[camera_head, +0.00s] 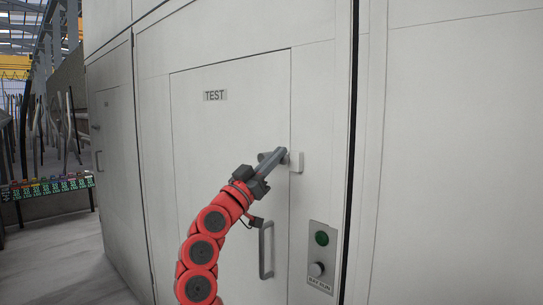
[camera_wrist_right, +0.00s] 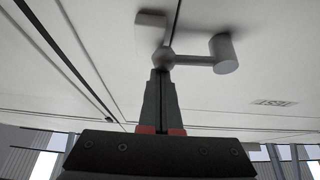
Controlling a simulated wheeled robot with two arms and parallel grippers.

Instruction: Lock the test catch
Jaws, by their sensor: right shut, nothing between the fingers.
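The door marked TEST (camera_head: 214,96) is flush in the white wall in the head view. Its test catch (camera_head: 264,157) is a grey lever near the door's right edge, beside a pale keeper block (camera_head: 297,161). In the right wrist view the catch shows a thick round knob (camera_wrist_right: 222,55) on a short arm, a ball-like part (camera_wrist_right: 163,57) and the keeper (camera_wrist_right: 150,32). My right gripper (camera_head: 282,153) is shut and empty, its tips at the catch; they also show in the wrist view (camera_wrist_right: 160,73). I cannot tell whether they touch it. My left gripper is not in view.
A vertical door handle (camera_head: 262,250) is below the catch. A control plate (camera_head: 322,262) with a green button and a knob is at the lower right. Another door (camera_head: 110,150) is at the left. Wall to the right is bare.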

